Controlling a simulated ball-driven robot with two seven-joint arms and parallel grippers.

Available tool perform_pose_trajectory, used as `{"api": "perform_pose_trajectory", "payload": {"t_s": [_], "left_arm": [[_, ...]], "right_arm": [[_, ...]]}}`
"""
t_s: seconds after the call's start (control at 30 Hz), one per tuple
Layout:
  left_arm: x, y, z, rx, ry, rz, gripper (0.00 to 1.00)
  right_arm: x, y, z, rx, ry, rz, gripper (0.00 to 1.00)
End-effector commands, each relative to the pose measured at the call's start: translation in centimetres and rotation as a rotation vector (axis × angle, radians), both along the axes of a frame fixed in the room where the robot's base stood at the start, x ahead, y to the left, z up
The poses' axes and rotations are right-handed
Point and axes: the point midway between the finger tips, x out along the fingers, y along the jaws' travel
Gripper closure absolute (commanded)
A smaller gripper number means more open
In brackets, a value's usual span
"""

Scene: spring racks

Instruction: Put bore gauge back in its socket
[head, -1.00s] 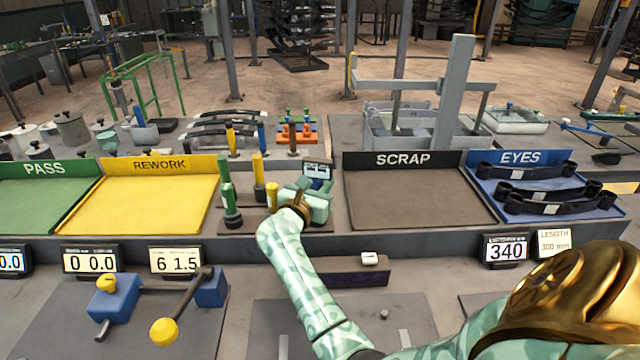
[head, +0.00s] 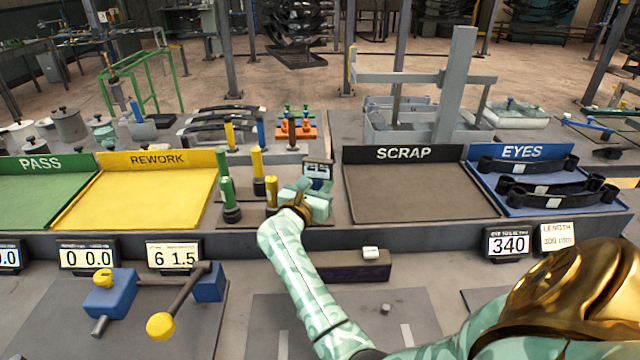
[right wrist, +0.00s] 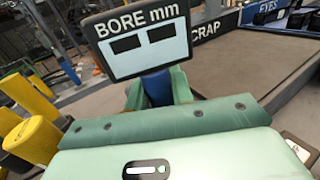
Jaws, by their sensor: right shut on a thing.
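My right gripper (head: 318,197) is over the small brown stand between the yellow REWORK tray and the SCRAP tray. It is shut on the blue handle of the bore gauge (head: 318,184). In the right wrist view, the blue handle (right wrist: 158,88) sits between the green fingers, and a dark display marked BORE mm (right wrist: 138,42) stands just above it. The display is upright, slightly tilted in that view. The gauge's lower end and the socket are hidden by the gripper, so I cannot tell whether they touch. My left gripper is not in view.
A green plug with a dark base (head: 229,200) and yellow plugs (head: 258,172) stand close left of the gripper. The SCRAP tray (head: 420,195) is empty at the right. The EYES tray (head: 480,178) holds dark springs. The REWORK tray (head: 140,200) is empty.

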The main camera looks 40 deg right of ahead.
Motion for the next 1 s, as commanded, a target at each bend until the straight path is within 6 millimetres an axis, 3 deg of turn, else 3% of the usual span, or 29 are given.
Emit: {"api": "perform_pose_trajectory", "payload": {"t_s": [0.27, 0.3, 0.37, 0.57, 0.77, 1.0], "left_arm": [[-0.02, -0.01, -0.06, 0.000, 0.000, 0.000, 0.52], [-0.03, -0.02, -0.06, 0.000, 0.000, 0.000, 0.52], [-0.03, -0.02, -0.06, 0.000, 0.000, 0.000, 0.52], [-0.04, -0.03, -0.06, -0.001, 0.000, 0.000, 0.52], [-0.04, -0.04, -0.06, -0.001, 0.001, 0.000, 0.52], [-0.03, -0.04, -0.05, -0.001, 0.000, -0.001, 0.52]], "right_arm": [[-0.01, 0.00, -0.12, 0.001, 0.000, 0.000, 0.95], [-0.01, 0.00, -0.13, 0.001, 0.000, 0.000, 0.72], [-0.01, 0.00, -0.13, 0.001, 0.000, 0.000, 0.55], [-0.01, 0.00, -0.12, 0.001, 0.000, 0.000, 0.52], [-0.01, 0.01, -0.16, 0.002, 0.001, 0.000, 0.02], [-0.02, 0.05, -0.13, 0.001, 0.000, 0.000, 0.00]]}}
